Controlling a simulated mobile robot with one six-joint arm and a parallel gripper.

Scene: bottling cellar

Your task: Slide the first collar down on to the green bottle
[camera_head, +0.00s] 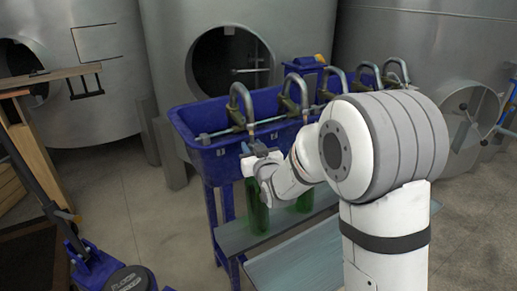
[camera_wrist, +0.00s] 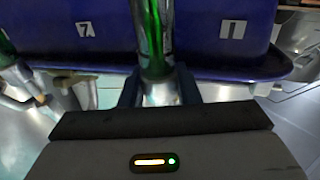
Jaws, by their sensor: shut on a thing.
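A green bottle (camera_head: 257,212) stands upright on the grey shelf below the blue trough, under the leftmost curved filler spout. My gripper (camera_head: 262,160) is at the top of this bottle and covers its neck in the head view. In the wrist view, my gripper (camera_wrist: 157,82) has its two dark fingers on either side of a shiny silvery piece, which looks like the collar (camera_wrist: 158,94). It is shut on it. Whether the collar touches the bottle is hidden.
The blue trough (camera_head: 190,165) runs right behind my gripper, with a row of curved metal spouts (camera_head: 240,98). A second green bottle (camera_head: 304,203) stands close to the right. The grey shelf (camera_head: 240,235) is under both.

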